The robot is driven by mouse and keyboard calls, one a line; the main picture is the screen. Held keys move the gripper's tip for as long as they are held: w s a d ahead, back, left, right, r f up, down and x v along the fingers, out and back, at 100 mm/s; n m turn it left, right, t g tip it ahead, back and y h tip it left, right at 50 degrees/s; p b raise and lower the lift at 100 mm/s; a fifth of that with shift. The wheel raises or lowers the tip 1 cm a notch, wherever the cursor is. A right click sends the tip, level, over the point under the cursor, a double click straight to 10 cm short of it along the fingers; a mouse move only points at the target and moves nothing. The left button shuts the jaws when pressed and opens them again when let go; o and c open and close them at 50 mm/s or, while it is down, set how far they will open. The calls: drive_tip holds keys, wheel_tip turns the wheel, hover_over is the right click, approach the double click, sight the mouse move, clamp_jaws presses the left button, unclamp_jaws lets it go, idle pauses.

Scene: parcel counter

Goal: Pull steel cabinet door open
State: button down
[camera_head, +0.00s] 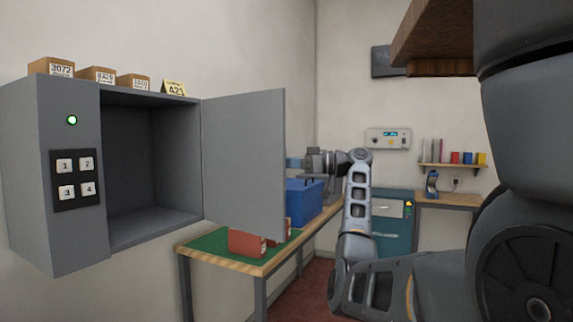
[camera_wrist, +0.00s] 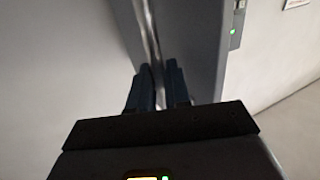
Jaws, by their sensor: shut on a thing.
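The grey steel cabinet (camera_head: 70,228) is on the left wall in the head view. Its door (camera_head: 245,150) stands swung wide open to the right, and the dark inside (camera_head: 150,160) looks empty. My gripper (camera_head: 295,163) is at the door's free right edge, partly hidden behind the door. In the wrist view the fingers (camera_wrist: 158,88) are closed around a thin upright bar (camera_wrist: 150,30), which seems to be the door's handle. The exact contact is hard to see.
A keypad (camera_head: 76,178) and green light are on the cabinet front. Several small boxes (camera_head: 96,75) sit on top. Below the door, a green-topped table (camera_head: 205,246) holds red boxes (camera_head: 245,243) and a blue bin (camera_head: 303,197). A wooden shelf (camera_head: 440,67) hangs upper right.

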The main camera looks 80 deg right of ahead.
drive_tip(key=c, duration=1.3)
unclamp_jaws()
drive_tip(key=shift+w+a+r, duration=0.1)
drive_tip(key=shift+w+a, duration=0.15)
drive_tip(key=shift+w, duration=0.4)
drive_tip(key=shift+o, duration=0.4)
drive_tip(key=shift+s+d, duration=0.1)
drive_tip(key=shift+s, duration=0.05)
drive_tip(key=s, duration=0.7)
drive_tip(key=shift+s+d+b, duration=0.35)
drive_tip(key=shift+d+b, duration=0.05)
drive_tip(key=shift+d, duration=0.05)
